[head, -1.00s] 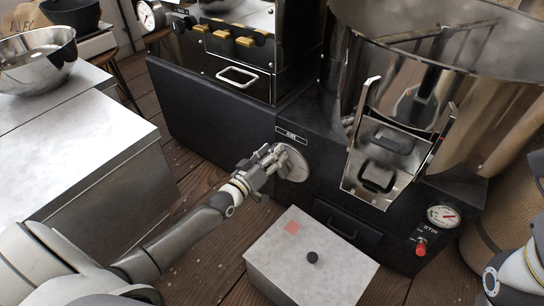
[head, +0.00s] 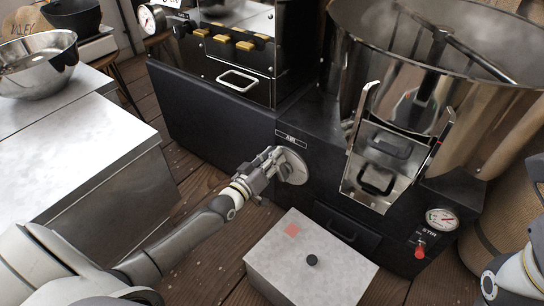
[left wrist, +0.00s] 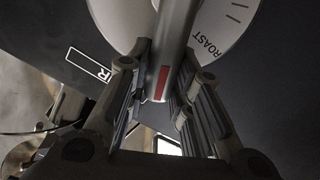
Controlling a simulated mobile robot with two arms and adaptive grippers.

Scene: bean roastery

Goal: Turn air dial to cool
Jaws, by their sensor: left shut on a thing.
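The air dial (head: 293,166) is a round pale disc on the front of the black roaster base, under a small "AIR" label (head: 291,138). My left gripper (head: 274,160) is at the dial. In the left wrist view my left gripper (left wrist: 160,90) is shut on the dial's grey bar handle (left wrist: 176,35), which carries a red mark. The word "ROAST" and some tick marks show on the dial face (left wrist: 222,25) to the right of the handle. The word "COOL" does not show. My right arm shows at the right edge; its fingertips are out of frame.
A grey box (head: 310,262) with a black knob stands on the floor below the dial. A metal chute (head: 385,160) and a stir gauge (head: 442,220) with a red switch (head: 420,252) are to the right. A counter with a steel bowl (head: 38,62) is at the left.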

